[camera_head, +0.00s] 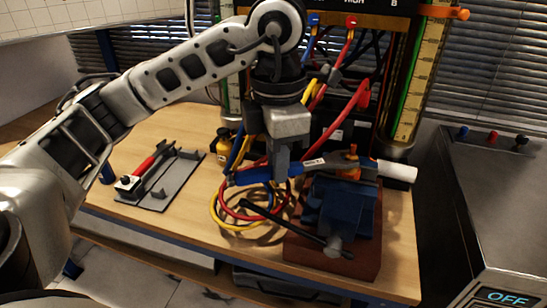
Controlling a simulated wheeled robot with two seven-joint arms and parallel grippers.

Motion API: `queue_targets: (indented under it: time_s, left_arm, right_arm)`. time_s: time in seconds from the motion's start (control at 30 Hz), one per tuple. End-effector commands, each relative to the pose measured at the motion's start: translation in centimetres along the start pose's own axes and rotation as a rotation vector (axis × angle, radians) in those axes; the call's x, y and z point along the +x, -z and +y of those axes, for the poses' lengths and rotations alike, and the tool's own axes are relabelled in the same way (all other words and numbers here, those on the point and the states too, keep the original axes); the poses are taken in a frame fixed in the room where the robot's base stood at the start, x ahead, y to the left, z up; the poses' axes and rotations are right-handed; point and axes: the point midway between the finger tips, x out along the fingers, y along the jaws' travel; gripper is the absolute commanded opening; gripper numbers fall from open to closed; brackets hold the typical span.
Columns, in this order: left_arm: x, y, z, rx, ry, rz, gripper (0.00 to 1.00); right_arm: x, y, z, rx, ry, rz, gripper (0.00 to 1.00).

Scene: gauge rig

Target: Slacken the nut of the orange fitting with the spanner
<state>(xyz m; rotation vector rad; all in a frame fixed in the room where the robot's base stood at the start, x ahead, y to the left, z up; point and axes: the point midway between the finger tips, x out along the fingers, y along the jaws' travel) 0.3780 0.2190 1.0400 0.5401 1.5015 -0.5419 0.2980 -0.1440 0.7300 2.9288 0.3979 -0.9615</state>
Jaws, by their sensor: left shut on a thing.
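My left gripper (284,168) reaches down from above, shut on the blue handle of the spanner (258,174). The spanner lies roughly level, its grey end (320,162) pointing right toward the orange fitting (351,160). The fitting sits above the blue vise (345,207). The spanner's head is close to the fitting, but I cannot tell whether its jaw is around the nut. The nut itself is too small to make out. A white cylinder (398,171) extends to the right of the fitting. My right gripper is not in view.
The vise stands on a reddish-brown block (306,252) at the bench's (205,229) right front. Coiled red, yellow and blue hoses (229,221) lie left of it. A grey tray (179,181) holds a red-handled tool (145,165). The gauge rig (407,90) stands behind. The bench's left front is clear.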

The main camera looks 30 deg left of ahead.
Motion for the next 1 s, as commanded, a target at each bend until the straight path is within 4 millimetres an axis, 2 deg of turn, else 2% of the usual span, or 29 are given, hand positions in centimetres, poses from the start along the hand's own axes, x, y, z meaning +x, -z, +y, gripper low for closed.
queue_targets:
  time_s: [0.53,0.57,0.6,1.0]
  left_arm:
    - [-0.01,-0.6,0.0,0.0,-0.001,-0.001,0.0]
    - [-0.01,-0.6,0.01,0.0,-0.001,-0.001,0.12]
    - [-0.01,-0.6,0.0,0.0,-0.001,-0.001,0.01]
    - [-0.01,-0.58,0.01,0.0,-0.001,-0.001,0.0]
  right_arm:
    - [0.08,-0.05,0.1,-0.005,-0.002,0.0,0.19]
    - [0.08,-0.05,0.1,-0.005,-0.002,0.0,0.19]
    - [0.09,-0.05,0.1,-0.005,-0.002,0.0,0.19]
    - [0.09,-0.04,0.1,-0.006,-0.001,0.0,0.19]
